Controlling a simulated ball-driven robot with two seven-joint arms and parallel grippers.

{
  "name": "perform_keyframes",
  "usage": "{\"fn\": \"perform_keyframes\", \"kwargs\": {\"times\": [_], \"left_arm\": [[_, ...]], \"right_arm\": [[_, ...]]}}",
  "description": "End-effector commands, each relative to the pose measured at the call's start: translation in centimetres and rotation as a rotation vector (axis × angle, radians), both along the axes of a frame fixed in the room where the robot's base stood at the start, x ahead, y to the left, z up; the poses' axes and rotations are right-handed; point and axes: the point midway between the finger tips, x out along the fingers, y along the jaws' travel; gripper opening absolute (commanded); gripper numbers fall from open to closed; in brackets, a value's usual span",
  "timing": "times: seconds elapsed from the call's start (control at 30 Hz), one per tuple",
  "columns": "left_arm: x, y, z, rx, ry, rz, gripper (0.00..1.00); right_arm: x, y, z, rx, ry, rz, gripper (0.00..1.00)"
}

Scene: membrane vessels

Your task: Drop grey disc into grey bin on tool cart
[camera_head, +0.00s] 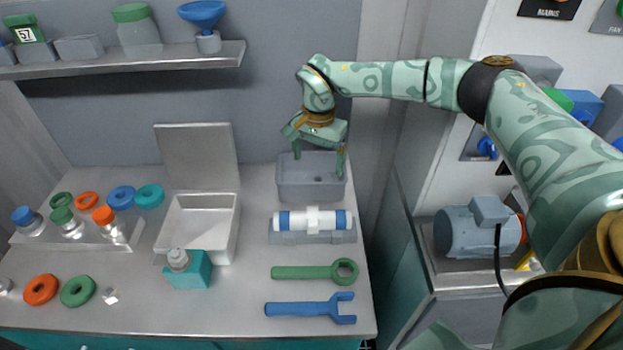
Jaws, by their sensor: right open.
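The grey bin (311,194) stands at the back right of the metal worktop, against the wall. My right gripper (319,155) is over the bin, pointing down, with its two fingers spread apart. Nothing shows between its fingers. I cannot make out a grey disc anywhere; the bin's inside is dim and partly behind the gripper. My left gripper is not in view.
In front of the bin lie a white-blue cartridge (313,220) on a grey holder, a green wrench (310,272) and a blue wrench (308,308). An open white box (197,228) stands to the left. A shelf (135,62) overhangs the back left.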

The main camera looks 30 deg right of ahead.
Motion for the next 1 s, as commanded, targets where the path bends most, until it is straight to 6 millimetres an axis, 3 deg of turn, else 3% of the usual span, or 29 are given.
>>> {"fn": "perform_keyframes", "kwargs": {"times": [0.13,0.23,0.5,0.7,1.0], "left_arm": [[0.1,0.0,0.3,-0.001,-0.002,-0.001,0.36],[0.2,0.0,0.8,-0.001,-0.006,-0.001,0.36],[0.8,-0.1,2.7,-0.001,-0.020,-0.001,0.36],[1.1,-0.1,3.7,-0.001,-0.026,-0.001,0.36],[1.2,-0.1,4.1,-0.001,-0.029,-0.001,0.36]], "right_arm": [[0.0,0.0,0.8,0.000,-0.001,0.000,0.89],[0.0,0.0,2.5,0.000,-0.004,0.001,0.89],[0.1,0.0,10.0,-0.001,-0.006,0.000,0.89],[0.1,0.0,14.3,0.001,-0.003,0.000,0.89],[0.0,0.0,16.3,0.000,0.000,0.000,0.89]]}}
